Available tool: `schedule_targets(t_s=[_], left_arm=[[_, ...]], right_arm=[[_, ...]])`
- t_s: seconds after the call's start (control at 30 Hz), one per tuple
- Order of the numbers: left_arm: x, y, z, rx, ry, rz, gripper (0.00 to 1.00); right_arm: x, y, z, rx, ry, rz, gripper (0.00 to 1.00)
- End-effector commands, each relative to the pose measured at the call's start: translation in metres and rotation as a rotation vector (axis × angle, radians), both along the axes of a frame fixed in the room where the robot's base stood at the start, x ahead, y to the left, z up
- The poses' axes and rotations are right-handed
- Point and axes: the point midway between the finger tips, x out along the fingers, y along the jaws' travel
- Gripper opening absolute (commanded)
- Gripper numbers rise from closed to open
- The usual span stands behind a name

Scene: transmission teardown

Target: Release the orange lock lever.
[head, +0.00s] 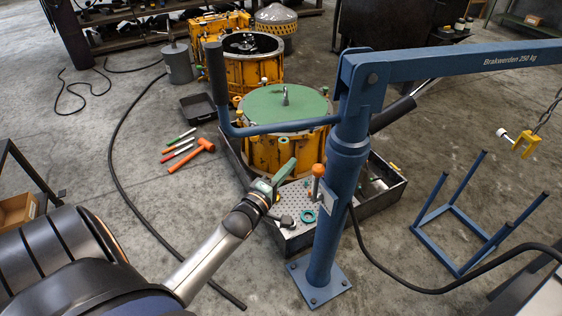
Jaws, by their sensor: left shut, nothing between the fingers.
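The orange lock lever (318,170) has a round orange knob on a short, near-upright stem. It sits at the left side of the blue crane column (335,210), by a small light plate. My left gripper (290,166) is green-tipped and shut, with nothing in it. It appears just left of the orange knob with a small gap in the picture; I cannot tell the depth between them. My right gripper is not in view.
The blue crane arm (460,66) reaches right, with a yellow hook (525,145) hanging from it. A blue handle bar (215,75) projects left. Behind stands a yellow housing with a green top (275,108). A perforated tray (290,240) lies below my gripper. Tools lie on the floor, left.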

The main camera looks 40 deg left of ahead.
Motion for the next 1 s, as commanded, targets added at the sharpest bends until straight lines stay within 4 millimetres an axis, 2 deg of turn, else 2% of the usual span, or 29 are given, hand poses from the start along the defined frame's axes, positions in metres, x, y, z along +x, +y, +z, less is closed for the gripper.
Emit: schedule_targets(t_s=[0.03,0.2,0.3,0.5,1.0], left_arm=[[0.011,0.001,0.0,0.002,-0.003,0.0,0.0],[0.039,0.003,0.001,0.0,-0.001,0.0,0.0],[0.031,-0.016,-0.001,-0.004,0.002,0.0,0.0],[0.026,-0.033,-0.002,-0.001,0.001,0.0,0.0],[0.025,-0.036,-0.003,0.003,0.0,0.0,0.0]], right_arm=[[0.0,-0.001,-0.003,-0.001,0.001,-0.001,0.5],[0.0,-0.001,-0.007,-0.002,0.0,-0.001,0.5],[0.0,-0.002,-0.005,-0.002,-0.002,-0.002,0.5],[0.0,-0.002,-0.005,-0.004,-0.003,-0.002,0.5],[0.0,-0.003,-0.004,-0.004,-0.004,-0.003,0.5]])
